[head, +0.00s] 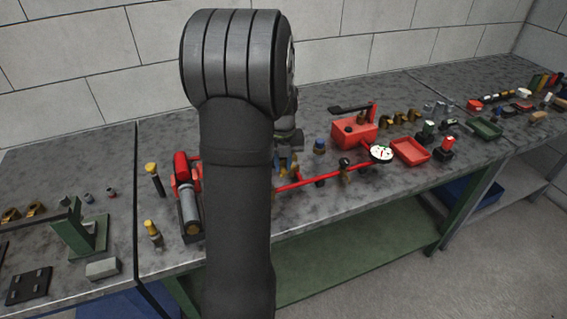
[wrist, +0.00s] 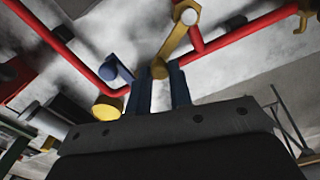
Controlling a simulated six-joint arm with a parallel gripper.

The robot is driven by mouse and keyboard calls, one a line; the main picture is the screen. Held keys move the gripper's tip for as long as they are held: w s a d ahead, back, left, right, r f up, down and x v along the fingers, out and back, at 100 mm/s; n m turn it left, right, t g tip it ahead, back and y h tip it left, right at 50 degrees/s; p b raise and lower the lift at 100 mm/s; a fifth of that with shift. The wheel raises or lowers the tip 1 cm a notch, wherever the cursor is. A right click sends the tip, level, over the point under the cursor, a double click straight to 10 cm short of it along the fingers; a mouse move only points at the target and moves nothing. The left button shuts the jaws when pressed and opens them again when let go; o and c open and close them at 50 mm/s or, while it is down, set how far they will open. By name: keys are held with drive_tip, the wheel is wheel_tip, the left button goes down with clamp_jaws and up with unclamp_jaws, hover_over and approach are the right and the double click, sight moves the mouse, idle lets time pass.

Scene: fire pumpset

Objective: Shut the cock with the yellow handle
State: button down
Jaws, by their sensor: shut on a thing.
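The yellow handle (wrist: 176,42) of the cock shows in the wrist view. It runs slantwise down from a round pale boss beside the red pipe (wrist: 235,27). My gripper (wrist: 160,82) has its two blue fingers on either side of the handle's lower end and is shut on it. In the head view my own arm hides most of the gripper and the cock. Only a little yellow (head: 283,165) shows just right of the arm, by the red pipe (head: 312,181).
In the wrist view a blue-ended part (wrist: 116,73) and a yellow round part (wrist: 107,108) lie close left of the fingers. In the head view a pressure gauge (head: 382,153), a red box (head: 352,133) and a red tray (head: 411,150) stand to the right.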

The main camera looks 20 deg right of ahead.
drive_tip(key=c, duration=1.3)
unclamp_jaws()
wheel_tip(320, 180, up, 18)
drive_tip(key=shift+f, duration=0.25)
